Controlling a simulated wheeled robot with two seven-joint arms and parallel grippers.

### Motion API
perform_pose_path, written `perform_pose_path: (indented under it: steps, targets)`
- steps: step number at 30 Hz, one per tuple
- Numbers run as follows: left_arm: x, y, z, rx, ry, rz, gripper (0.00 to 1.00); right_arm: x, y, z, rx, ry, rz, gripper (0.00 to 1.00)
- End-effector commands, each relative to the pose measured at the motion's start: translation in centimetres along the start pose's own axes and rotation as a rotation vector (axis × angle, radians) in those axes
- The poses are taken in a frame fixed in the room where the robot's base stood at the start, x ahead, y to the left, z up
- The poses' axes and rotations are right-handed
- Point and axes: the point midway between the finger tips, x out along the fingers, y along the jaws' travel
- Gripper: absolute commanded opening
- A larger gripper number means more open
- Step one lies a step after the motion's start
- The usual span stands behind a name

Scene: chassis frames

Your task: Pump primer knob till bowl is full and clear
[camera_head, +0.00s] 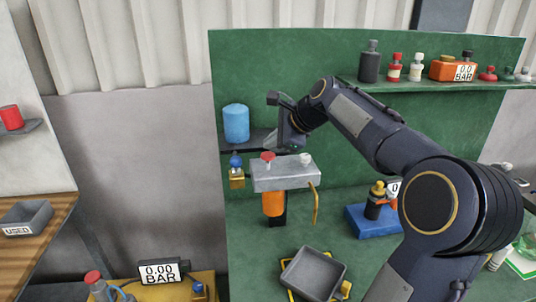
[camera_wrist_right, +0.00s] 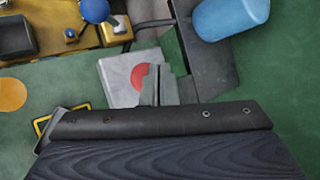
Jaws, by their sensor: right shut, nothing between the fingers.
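A grey filter head block (camera_head: 285,174) is mounted on the green panel. A round red knob (camera_head: 268,156) and a smaller whitish knob (camera_head: 305,159) sit on its top. An orange bowl (camera_head: 273,204) hangs under the block; its fill level and clarity cannot be made out. My right gripper (camera_head: 290,146) is shut and empty, just above and behind the block, between the two knobs in the head view. In the right wrist view the closed fingers (camera_wrist_right: 157,85) appear beside the red knob (camera_wrist_right: 140,77), partly covering it; contact cannot be told. My left gripper is out of view.
A blue cylinder (camera_head: 236,124) stands on a small shelf left of my right gripper. A yellow hose (camera_head: 316,203) hangs at the block's right. A grey tray (camera_head: 314,276) lies below. Bottles and a gauge (camera_head: 464,72) line the upper shelf.

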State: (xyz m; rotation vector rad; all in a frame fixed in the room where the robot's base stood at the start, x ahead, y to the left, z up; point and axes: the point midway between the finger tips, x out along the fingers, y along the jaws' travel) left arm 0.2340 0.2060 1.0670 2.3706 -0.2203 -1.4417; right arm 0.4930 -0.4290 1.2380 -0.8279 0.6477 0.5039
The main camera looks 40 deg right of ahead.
Motion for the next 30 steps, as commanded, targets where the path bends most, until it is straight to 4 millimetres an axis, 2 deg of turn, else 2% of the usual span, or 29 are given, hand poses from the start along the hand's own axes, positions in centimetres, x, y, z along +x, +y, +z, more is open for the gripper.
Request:
perform_pose_path:
  steps: [30]
  targets:
    - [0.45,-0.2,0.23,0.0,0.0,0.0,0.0,0.88,0.65,-0.64,0.0,0.0,0.0,0.0]
